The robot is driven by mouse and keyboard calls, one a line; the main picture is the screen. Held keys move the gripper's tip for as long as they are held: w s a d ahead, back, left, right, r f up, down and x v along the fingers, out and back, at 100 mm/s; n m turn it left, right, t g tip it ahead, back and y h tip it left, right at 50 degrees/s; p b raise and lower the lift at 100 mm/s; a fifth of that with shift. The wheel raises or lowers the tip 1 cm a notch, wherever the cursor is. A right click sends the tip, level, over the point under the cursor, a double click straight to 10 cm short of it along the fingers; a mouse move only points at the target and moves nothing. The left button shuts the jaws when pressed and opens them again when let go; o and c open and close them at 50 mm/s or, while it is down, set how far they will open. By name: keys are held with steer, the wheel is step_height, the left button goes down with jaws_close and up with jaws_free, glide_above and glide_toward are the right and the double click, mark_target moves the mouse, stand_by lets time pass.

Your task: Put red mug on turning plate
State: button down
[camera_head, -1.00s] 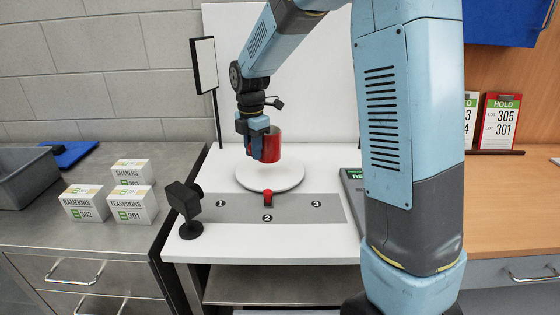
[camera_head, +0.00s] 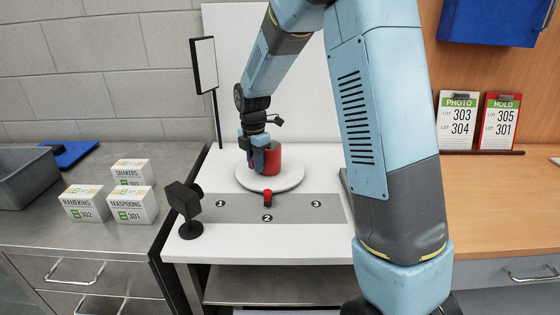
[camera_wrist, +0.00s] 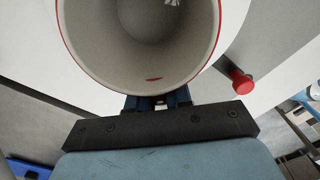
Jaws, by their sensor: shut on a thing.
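The red mug (camera_head: 271,160) is upright at the turning plate (camera_head: 270,184), a round white disc on the white table. Its base appears on or just above the plate; I cannot tell if it touches. My gripper (camera_head: 258,162) is shut on the mug's left side in the head view. In the wrist view the mug's pale empty inside and red rim (camera_wrist: 140,50) fill the top, with my gripper (camera_wrist: 158,102) at its wall. Part of the mug is hidden behind the fingers.
A red knob (camera_head: 267,197) stands at the plate's front, by a grey strip numbered 1 to 3. A black camera (camera_head: 186,205) stands front left, and a light panel on a pole (camera_head: 204,65) back left. Several labelled boxes (camera_head: 132,205) sit on the left counter.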

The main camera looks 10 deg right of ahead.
steer(key=c, duration=1)
jaws_free()
steer(key=shift+c, duration=0.2)
